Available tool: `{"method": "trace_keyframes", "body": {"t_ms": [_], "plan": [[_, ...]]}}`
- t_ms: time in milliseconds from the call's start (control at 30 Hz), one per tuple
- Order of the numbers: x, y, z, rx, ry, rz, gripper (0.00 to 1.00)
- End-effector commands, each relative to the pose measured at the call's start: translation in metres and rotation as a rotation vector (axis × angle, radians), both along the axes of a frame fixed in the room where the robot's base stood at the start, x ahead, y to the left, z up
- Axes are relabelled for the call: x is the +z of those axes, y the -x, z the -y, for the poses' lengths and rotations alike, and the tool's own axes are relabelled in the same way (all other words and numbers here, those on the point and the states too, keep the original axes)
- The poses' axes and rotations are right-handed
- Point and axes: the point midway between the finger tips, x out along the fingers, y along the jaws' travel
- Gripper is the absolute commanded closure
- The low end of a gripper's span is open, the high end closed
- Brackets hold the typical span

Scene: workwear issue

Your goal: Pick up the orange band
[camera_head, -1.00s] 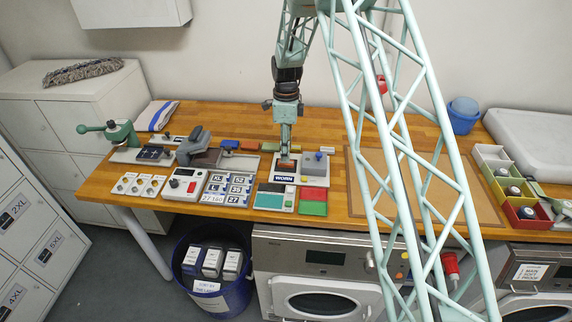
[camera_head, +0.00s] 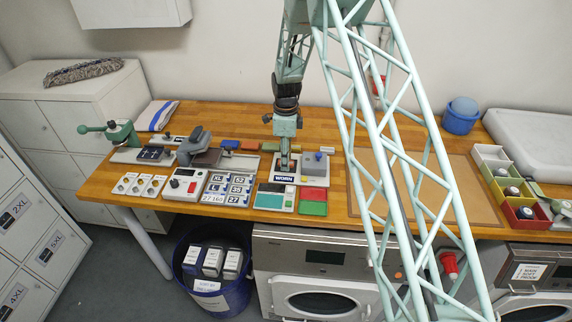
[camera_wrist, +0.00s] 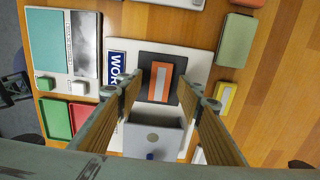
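My gripper (camera_wrist: 160,88) points down over the pad. In the wrist view its two fingers stand apart, one on each side of the orange band, with nothing held between them. In the head view my gripper (camera_head: 286,167) is low over the same board and hides most of the pad and the band. I cannot tell how far the fingertips are above the pad.
A grey block (camera_wrist: 154,138) stands on the board beside the pad. Red and green trays (camera_head: 313,202) and a teal-screened device (camera_head: 269,202) lie close by. Several coloured blocks (camera_head: 230,144) line the back. Bare tabletop (camera_wrist: 285,80) shows to the right in the wrist view.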

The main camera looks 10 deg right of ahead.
Motion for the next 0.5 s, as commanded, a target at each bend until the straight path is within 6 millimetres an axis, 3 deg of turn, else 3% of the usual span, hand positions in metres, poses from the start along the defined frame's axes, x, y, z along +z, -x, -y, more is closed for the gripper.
{"method": "trace_keyframes", "body": {"t_ms": [300,500], "plan": [[0.0002,0.0000,0.0000,0.000,0.000,0.000,0.67],[0.0002,0.0001,0.0000,0.000,0.000,0.000,0.85]]}}
